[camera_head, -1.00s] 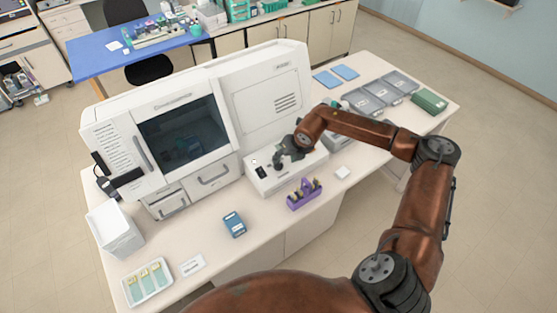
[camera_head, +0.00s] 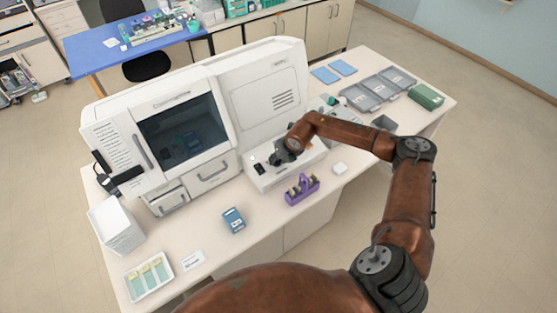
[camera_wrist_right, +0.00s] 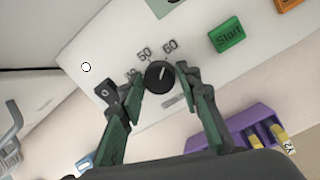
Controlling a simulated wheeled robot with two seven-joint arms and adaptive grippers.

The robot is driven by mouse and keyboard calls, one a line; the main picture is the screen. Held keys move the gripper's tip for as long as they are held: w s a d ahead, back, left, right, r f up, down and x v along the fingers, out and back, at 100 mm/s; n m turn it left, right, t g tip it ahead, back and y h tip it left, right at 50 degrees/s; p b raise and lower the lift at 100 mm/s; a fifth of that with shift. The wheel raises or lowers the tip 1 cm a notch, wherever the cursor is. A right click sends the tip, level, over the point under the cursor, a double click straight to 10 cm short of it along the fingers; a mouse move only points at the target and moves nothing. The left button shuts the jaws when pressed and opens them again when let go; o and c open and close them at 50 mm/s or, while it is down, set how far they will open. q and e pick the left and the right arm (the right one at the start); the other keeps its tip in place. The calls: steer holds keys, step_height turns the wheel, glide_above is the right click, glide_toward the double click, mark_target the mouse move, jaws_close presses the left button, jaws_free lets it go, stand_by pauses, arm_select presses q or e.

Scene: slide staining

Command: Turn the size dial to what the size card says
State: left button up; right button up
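The black size dial (camera_wrist_right: 160,77) is on the white panel of the machine in the right wrist view. Its white pointer line is aimed up and right, close to the 60 mark. Printed numbers 50 and 60 show above it; another number is partly hidden by a finger. My right gripper (camera_wrist_right: 161,84) has its fingers on both sides of the dial, with small gaps seeming to show. In the head view my right gripper (camera_head: 279,158) is over the panel and hides the dial. A small white card (camera_head: 192,259) lies at the table's front left; its text is unreadable. My left gripper is out of view.
A green Start button (camera_wrist_right: 227,35) is right of the dial. A purple rack (camera_head: 302,191) stands in front of the panel. A blue box (camera_head: 233,220) and a slide tray (camera_head: 151,292) are farther left.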

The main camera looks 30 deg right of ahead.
steer(key=c, duration=0.7)
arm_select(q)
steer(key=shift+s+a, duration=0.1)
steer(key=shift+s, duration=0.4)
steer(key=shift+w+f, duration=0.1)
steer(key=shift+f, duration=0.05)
